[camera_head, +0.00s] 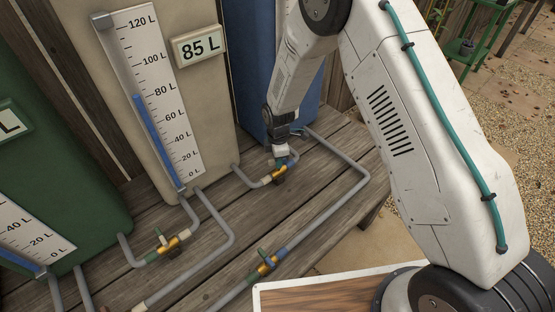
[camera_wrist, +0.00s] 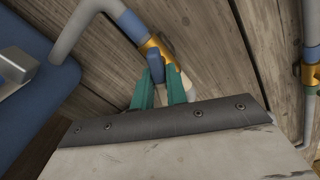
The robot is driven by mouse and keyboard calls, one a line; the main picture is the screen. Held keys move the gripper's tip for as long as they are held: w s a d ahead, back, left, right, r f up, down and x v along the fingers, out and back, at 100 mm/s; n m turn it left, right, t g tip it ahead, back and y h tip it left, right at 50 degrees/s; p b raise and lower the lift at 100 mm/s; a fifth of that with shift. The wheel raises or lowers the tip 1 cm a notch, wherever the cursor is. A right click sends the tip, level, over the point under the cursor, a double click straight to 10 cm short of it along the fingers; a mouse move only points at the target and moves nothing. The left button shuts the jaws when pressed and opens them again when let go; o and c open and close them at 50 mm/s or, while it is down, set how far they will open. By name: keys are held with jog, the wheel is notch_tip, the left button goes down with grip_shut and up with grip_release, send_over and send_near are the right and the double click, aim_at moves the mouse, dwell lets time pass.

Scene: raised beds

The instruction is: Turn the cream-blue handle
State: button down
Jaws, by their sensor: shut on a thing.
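The cream-blue valve (camera_head: 279,174) sits on a grey pipe between the cream and blue tanks, with a brass body, a cream band on one side and a blue band on the other. In the wrist view its blue handle (camera_wrist: 155,69) stands between my two teal fingers, next to the brass body (camera_wrist: 152,46). My gripper (camera_wrist: 157,76) is shut on this handle. In the head view my gripper (camera_head: 281,153) comes down on the valve from above, and its fingers and most of the handle are hard to make out.
The cream tank (camera_head: 200,95) has a gauge (camera_head: 165,110) and an 85 L sign (camera_head: 199,46). A blue tank (camera_head: 257,60) and a green tank (camera_head: 70,170) stand beside it. Other valves are the green-cream one (camera_head: 168,244) and green-blue one (camera_head: 266,265). Grey pipes cross the plank deck (camera_head: 235,270).

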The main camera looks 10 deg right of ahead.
jog(key=m, duration=0.6)
jog(key=shift+s, duration=0.1)
jog(key=m, duration=0.6)
dwell(0.4)
jog(key=c, duration=1.4)
grip_release()
jog(key=shift+r, duration=3.95)
